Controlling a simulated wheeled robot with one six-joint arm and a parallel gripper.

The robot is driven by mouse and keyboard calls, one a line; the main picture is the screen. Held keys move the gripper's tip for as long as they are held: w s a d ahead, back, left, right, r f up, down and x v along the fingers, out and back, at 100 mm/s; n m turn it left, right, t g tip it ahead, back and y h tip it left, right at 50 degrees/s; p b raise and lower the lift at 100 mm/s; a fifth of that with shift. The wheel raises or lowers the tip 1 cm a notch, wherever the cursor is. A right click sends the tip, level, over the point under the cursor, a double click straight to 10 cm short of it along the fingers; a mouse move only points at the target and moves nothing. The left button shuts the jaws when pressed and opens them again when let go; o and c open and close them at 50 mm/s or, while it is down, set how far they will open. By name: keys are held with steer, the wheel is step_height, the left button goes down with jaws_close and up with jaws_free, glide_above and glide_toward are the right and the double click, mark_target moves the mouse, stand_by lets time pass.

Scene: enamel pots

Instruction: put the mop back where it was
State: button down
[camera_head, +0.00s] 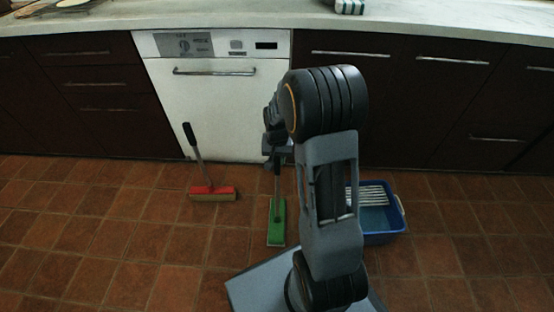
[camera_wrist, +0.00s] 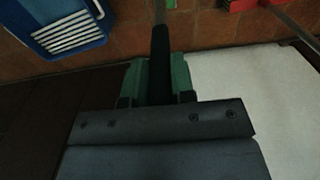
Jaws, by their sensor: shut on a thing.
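The mop with a green head (camera_head: 277,222) hangs or stands upright below my gripper (camera_head: 277,150), in front of the white dishwasher. I cannot tell whether its head touches the floor. In the wrist view, the green-padded fingers of my gripper (camera_wrist: 160,88) are shut on the dark grip of the mop handle (camera_wrist: 160,50). The grey pole runs from the grip to the top edge, where only a sliver of green shows. In the head view my arm hides part of the handle's top.
A red-headed broom (camera_head: 212,193) leans on the dishwasher (camera_head: 215,95) to the left. A blue tub (camera_head: 383,239) with a white ribbed insert (camera_head: 368,194) sits to the right, partly behind my arm. Dark cabinets (camera_head: 430,110) line the back. Tiled floor (camera_head: 110,230) is clear at left.

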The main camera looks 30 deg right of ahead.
steer(key=shift+f, duration=0.15)
steer(key=c, duration=1)
jaws_free()
steer(key=shift+o, duration=0.2)
step_height(320, 180, up, 12)
steer(key=p, duration=0.5)
steer(key=s+a+r+n+t, duration=0.1)
steer(key=s+a+r+n, duration=0.2)
steer(key=s, duration=0.4)
steer(key=s+a+r+n+t, duration=0.1)
steer(key=s+a+r+n, duration=0.1)
steer(key=s+a+r, duration=0.2)
steer(key=s+a, duration=0.2)
steer(key=s, duration=0.2)
steer(key=shift+s+r+n+t, duration=0.15)
steer(key=shift+r+n+t, duration=0.15)
steer(key=shift+n+t, duration=0.1)
